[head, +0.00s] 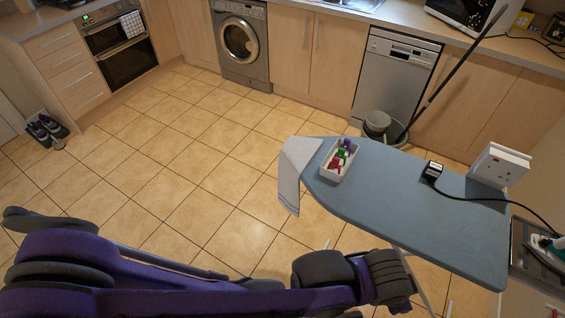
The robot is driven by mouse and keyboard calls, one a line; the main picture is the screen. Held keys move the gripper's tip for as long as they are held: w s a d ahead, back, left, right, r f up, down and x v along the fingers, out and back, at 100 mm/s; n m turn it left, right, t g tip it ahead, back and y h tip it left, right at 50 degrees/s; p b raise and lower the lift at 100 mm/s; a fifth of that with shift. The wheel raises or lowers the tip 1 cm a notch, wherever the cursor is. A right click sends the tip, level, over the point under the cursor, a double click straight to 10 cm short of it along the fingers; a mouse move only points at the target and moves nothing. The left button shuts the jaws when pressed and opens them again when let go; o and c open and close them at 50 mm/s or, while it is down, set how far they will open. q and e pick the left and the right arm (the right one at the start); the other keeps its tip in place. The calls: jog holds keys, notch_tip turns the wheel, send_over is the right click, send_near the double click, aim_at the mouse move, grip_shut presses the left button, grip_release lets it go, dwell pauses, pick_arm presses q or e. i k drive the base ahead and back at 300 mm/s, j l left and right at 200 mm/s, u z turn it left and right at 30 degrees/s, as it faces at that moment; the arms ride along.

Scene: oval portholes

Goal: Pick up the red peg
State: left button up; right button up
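A small white tray (327,175) stands near the left end of the blue ironing board. It holds several small coloured pieces: red, green and purple. The red piece (336,164) lies toward the near end of the tray, and I take it for the red peg; its exact shape is too small to tell. My purple and dark left arm comes in from the left along the bottom, below and in front of the board. Its gripper fingers do not show. No right arm or gripper is in view.
The ironing board (420,215) also carries a black adapter (433,170) with a cable and a white socket box (500,165). A white cloth (291,175) hangs over its left end. A bucket (377,124) with a mop stands behind. The tiled floor (200,160) at left is clear.

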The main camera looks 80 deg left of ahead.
aim_at(334, 164)
jog(key=j+u, duration=0.1)
jog(key=u, duration=2.15)
